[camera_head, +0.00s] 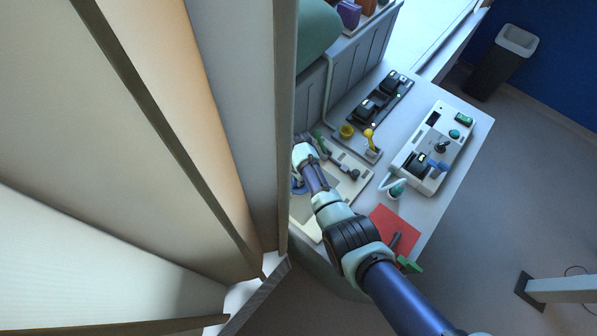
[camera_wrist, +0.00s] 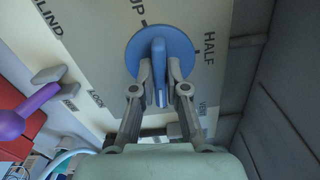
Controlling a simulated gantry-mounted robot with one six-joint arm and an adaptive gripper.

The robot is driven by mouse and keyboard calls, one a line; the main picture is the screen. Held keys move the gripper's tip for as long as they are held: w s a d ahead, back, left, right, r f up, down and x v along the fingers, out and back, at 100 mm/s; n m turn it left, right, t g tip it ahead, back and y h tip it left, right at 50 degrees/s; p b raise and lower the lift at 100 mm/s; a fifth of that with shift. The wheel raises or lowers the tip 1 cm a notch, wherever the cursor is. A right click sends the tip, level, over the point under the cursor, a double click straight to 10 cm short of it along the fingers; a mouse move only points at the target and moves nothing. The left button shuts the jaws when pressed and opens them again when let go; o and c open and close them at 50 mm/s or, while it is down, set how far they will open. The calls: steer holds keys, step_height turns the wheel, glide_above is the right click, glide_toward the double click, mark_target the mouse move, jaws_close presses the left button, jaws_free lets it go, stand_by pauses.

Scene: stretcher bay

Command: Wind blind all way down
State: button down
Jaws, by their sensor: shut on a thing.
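A blue round dial with a raised grip bar (camera_wrist: 134,55) is on a pale panel (camera_wrist: 95,30) in the wrist view. My gripper (camera_wrist: 159,80) is shut on the bar, one finger on each side. The bar's far end lies between the words UP and HALF. BLIND, LOCK and VENT are also printed on the panel. In the head view the cream panel (camera_head: 346,187) lies on the bench, with my arm over it; my fingers are hard to make out there. Large pale slats (camera_head: 130,120) fill the left; I cannot tell whether they are the blind.
A purple-handled lever (camera_wrist: 35,107) stands left of the dial in the wrist view. A red sheet (camera_head: 395,230), a white control box (camera_head: 432,150) and a dark switch unit (camera_head: 380,100) are on the bench (camera_head: 470,125). A bin (camera_head: 500,60) stands on the floor.

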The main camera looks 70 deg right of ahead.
steer(key=shift+r, duration=0.1)
stand_by(0.4)
steer(key=c, duration=1.2)
jaws_free()
step_height(320, 180, up, 12)
steer(key=shift+f, duration=0.1)
